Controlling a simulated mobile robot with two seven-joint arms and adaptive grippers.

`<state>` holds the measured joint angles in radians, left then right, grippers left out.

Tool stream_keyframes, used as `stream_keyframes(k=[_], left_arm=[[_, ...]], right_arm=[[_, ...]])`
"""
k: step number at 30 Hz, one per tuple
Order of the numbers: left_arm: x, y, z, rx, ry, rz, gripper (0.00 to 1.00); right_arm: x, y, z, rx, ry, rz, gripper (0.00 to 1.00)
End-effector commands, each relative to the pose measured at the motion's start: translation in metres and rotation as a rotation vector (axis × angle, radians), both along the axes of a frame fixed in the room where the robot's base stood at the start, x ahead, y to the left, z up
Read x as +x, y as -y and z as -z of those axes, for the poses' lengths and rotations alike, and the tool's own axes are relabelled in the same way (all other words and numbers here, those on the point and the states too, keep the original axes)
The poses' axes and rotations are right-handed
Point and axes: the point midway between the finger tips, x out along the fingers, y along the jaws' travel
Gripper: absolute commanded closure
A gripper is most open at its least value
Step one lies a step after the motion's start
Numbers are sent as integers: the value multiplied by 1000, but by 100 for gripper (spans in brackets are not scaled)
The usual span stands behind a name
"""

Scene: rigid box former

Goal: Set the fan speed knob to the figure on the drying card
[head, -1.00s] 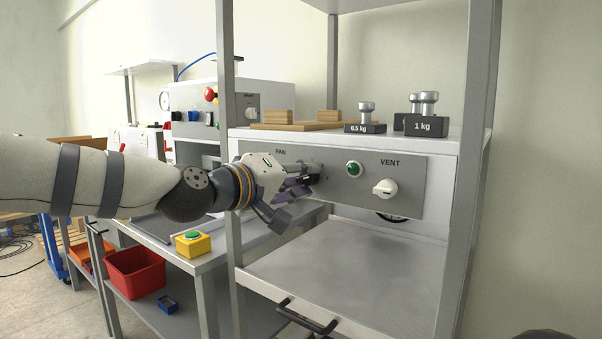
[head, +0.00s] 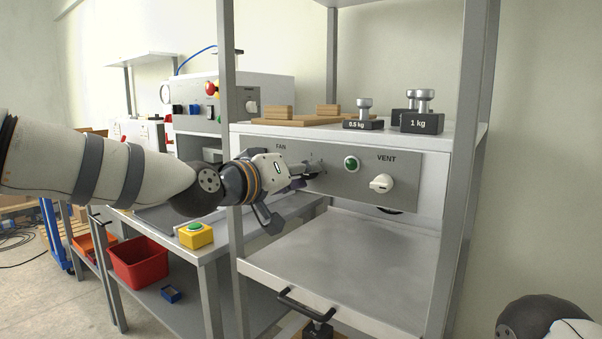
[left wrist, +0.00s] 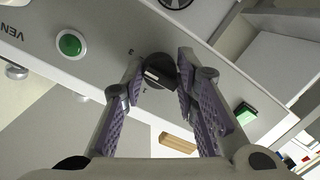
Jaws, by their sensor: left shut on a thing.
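The fan speed knob (left wrist: 160,72) is black with a pale mark, set in the grey control panel (head: 340,193) under the FAN label. My left gripper (head: 312,170) reaches it from the left and mostly hides it in the head view. In the left wrist view the purple-padded fingers of the left gripper (left wrist: 158,80) are on either side of the knob, shut on it. I cannot make out a drying card. My right gripper is out of view.
A green button (head: 351,164) and the white VENT knob (head: 381,183) sit right of the fan knob. Weights (head: 422,122) and wooden pieces (head: 290,121) stand on top. A steel shelf (head: 345,250) below is bare. A grey upright (head: 229,150) stands close to my left gripper.

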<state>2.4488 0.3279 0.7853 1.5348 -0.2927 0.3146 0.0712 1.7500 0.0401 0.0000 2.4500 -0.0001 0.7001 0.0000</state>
Motion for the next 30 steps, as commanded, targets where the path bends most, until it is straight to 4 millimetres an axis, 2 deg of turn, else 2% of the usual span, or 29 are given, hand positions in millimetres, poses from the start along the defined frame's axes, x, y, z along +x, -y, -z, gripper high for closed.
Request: stream_keyframes(k=[6,7,9,20,30], left_arm=[[0,0,-3,-1,6,-1,100],[0,0,-3,-1,6,-1,68],[0,0,-3,-1,6,-1,53],[-5,-4,-3,-1,3,-1,53],[-74,-54,-13,-2,4,0,53]], right_arm=[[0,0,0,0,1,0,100],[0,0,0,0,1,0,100],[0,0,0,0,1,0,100],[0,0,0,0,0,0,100],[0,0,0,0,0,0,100]])
